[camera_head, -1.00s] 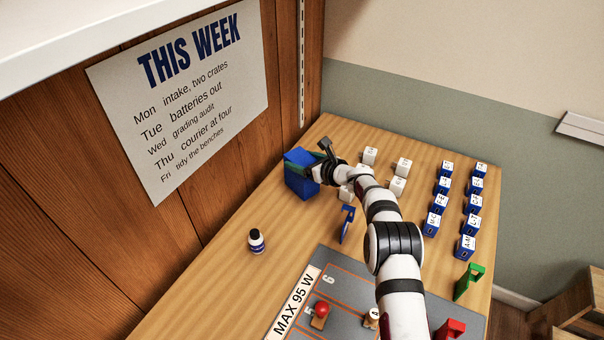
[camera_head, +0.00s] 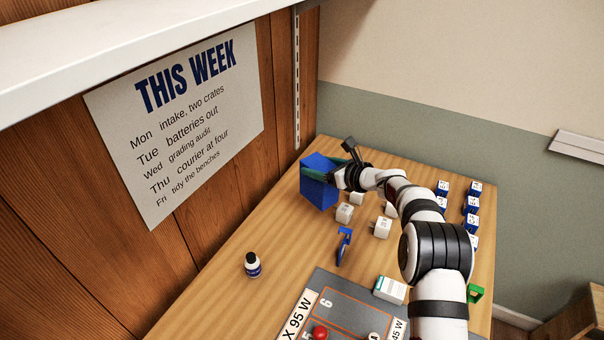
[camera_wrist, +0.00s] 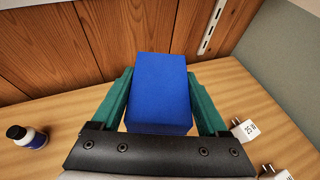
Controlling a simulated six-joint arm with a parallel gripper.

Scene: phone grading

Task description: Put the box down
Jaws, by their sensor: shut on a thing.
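The blue box (camera_head: 318,186) is at the back left of the table in the head view. It fills the middle of the wrist view (camera_wrist: 160,92) between green fingers. My gripper (camera_head: 337,172) is shut on the box, one finger along each side. In the head view my gripper hides part of the box's right side. I cannot tell whether the box's underside touches the table or hangs a little above it.
White plug adapters (camera_head: 344,213) stand just right of the box, with rows of blue ones (camera_head: 472,204) farther right. A small bottle (camera_head: 253,264), a blue holder (camera_head: 343,247) and a grey mat (camera_head: 322,283) lie nearer. Bare wood (camera_head: 290,222) lies in front of the box.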

